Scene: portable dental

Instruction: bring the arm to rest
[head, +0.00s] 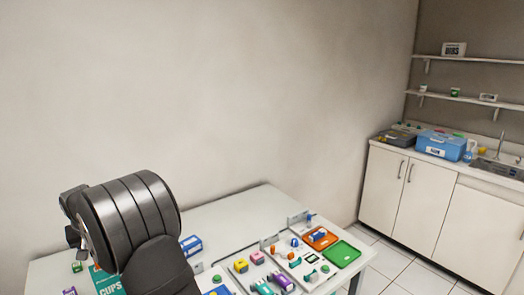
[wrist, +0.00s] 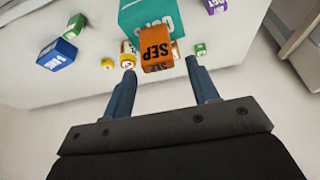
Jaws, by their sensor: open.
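My arm (head: 135,215) rises at the lower left in the head view, bent over the left part of the white table (head: 215,218). My gripper (wrist: 160,68) shows in the wrist view with its two blue-grey fingers spread apart. Nothing is held between them. An orange box marked SEP (wrist: 158,48) appears just beyond the fingertips, with a gap on each side. A teal CUPS box (wrist: 150,14) stands behind it; it also shows in the head view (head: 108,284), partly hidden by my arm.
In the wrist view, a blue box (wrist: 57,54), a green block (wrist: 75,26) and yellow items lie on the table. In the head view, orange (head: 319,238) and green (head: 341,254) trays and several small items fill the table's right side. A counter (head: 420,195) stands at right.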

